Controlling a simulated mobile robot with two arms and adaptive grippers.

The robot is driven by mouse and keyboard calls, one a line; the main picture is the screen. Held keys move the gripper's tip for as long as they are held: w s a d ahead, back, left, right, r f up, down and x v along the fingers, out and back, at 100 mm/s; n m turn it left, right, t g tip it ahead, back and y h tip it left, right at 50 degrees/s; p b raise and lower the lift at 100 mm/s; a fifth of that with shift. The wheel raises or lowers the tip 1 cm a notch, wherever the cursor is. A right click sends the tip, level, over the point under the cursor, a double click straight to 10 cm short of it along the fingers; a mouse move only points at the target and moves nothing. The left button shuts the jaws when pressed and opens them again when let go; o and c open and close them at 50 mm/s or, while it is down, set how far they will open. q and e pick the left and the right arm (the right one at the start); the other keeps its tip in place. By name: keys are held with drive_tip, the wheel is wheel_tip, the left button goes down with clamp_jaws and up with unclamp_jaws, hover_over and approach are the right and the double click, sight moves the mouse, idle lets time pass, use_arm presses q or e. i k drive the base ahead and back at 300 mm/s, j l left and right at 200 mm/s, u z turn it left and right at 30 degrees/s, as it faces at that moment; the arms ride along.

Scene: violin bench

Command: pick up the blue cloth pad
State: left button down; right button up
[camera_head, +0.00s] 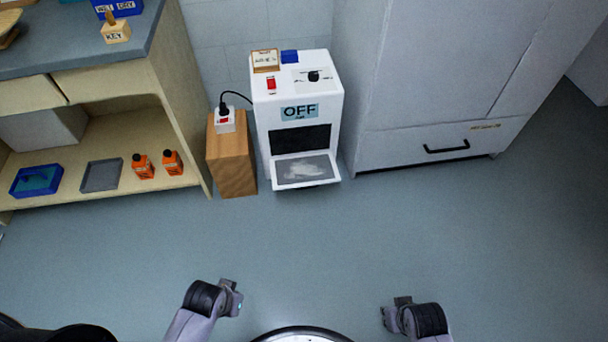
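A small flat blue square (290,57), which looks like the blue cloth pad, lies on top of the white box-shaped appliance (335,100) near its back edge. My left gripper (232,299) and my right gripper (393,313) are low in the view, above the floor and well in front of the appliance. Neither touches anything. Their fingers are too small and dark to tell whether they are open or shut.
The appliance reads OFF, and its front flap (306,183) is down. A wooden block (231,165) with a plugged-in socket stands to its left. A bench (60,45) with shelves is at left, a grey cabinet (420,80) at right. The floor (310,245) between is clear.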

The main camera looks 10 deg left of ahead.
sight(287, 56)
drive_tip(key=i+j, duration=0.2)
drive_tip(key=i, duration=0.15)
drive_tip(key=i+j+z, duration=0.2)
drive_tip(key=i+z, duration=0.25)
drive_tip(key=i+j+z, duration=0.15)
drive_tip(key=j+z, duration=0.15)
drive_tip(key=z, duration=0.2)
